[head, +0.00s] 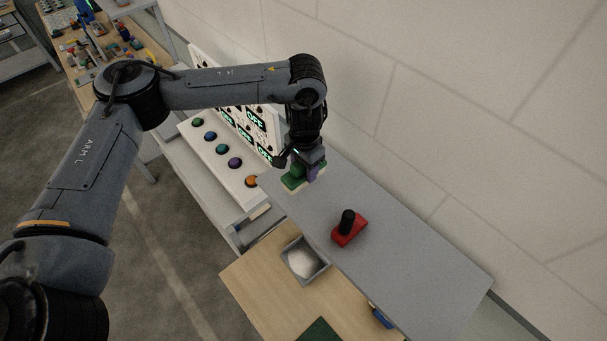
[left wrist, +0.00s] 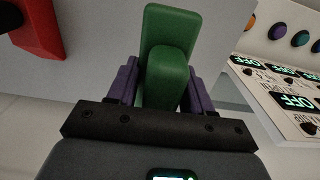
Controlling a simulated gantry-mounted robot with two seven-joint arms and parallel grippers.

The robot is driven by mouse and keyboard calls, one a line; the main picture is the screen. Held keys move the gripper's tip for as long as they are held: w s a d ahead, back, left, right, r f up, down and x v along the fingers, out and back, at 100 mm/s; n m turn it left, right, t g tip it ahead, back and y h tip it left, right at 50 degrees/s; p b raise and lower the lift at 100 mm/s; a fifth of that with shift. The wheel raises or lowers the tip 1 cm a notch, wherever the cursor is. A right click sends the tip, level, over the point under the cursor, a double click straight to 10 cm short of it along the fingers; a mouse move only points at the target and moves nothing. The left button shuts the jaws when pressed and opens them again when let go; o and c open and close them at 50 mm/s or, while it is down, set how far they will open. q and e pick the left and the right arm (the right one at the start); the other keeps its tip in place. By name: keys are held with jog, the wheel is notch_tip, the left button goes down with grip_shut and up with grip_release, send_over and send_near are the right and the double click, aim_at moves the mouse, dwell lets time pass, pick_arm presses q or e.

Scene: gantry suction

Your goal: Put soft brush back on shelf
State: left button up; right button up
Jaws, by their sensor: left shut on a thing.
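The soft brush is a green block-shaped brush (head: 295,178) with a pale underside, at the left end of the grey shelf (head: 400,255). My left gripper (head: 309,168) is over it, shut on its raised green grip. In the left wrist view the green brush (left wrist: 172,30) sits between the purple fingers of my left gripper (left wrist: 163,90). The brush is at the shelf surface; I cannot tell whether it rests fully on it. My right gripper is not in view.
A red brush with a black knob (head: 349,229) stands on the same shelf, right of the green one. A panel with coloured buttons (head: 221,150) adjoins the shelf's left end. A grey tray (head: 304,262) sits on the wooden table below. The shelf's right part is clear.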

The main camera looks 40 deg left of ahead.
aim_at(304, 175)
pick_arm(q)
jog(key=shift+a+f, duration=0.1)
jog(key=shift+f, duration=1.95)
jog(key=shift+f, duration=0.1)
jog(key=o, duration=1.4)
jog(key=shift+r, duration=0.45)
notch_tip(304, 175, up, 11)
jog(key=shift+r+p, duration=0.1)
jog(key=shift+p, duration=0.25)
